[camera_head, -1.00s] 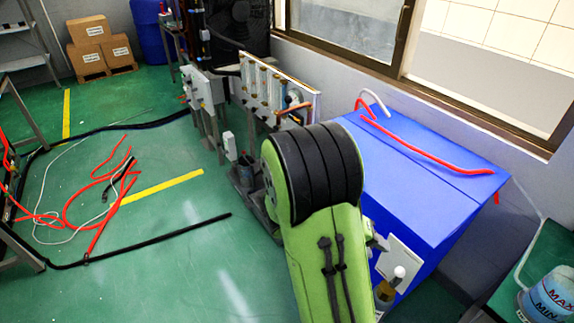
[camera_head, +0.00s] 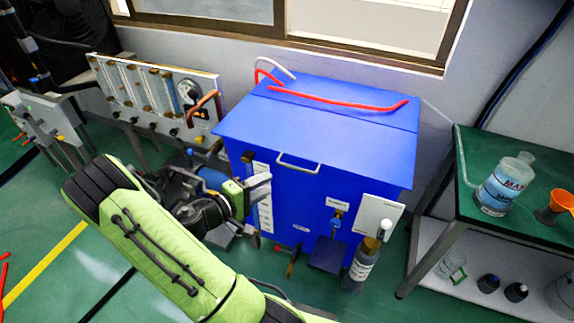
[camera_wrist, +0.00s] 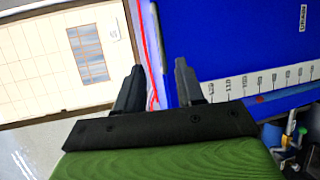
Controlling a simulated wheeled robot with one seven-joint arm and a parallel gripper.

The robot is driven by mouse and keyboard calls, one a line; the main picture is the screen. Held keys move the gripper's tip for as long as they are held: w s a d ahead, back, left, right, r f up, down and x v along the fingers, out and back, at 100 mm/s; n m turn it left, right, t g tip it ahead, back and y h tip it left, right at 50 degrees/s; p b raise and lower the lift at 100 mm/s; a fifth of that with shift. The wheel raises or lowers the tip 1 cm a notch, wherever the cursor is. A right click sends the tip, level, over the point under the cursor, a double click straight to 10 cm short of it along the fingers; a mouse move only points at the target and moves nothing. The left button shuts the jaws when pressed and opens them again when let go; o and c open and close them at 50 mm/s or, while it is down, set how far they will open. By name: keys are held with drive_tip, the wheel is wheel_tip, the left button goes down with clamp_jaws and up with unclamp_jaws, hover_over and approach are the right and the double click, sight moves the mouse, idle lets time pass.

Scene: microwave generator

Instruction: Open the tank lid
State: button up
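The tank (camera_head: 300,212) is a blue box against the wall, with a white scale strip on its front. Its flat blue lid (camera_head: 320,130) lies shut, with a silver bar handle (camera_head: 298,166) at the front edge. My gripper (camera_head: 258,202) is in front of the tank's left front, below and left of the handle, and holds nothing that I can see. In the wrist view my gripper (camera_wrist: 158,82) has its two dark fingers apart with a gap between them. The tank's blue surface (camera_wrist: 235,40) and scale (camera_wrist: 245,85) show to their right; the handle is not visible there.
A red hose (camera_head: 340,101) lies across the lid's rear. A flowmeter panel (camera_head: 150,95) stands left of the tank. A bottle (camera_head: 360,268) stands at its front right. A green-topped table (camera_head: 500,215) with a labelled jug (camera_head: 503,187) is at the right.

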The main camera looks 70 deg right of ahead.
drive_tip(key=b+x, duration=0.2)
drive_tip(key=x, duration=1.2)
drive_tip(key=shift+s+d+f, duration=0.2)
clamp_jaws()
drive_tip(key=shift+f, duration=0.1)
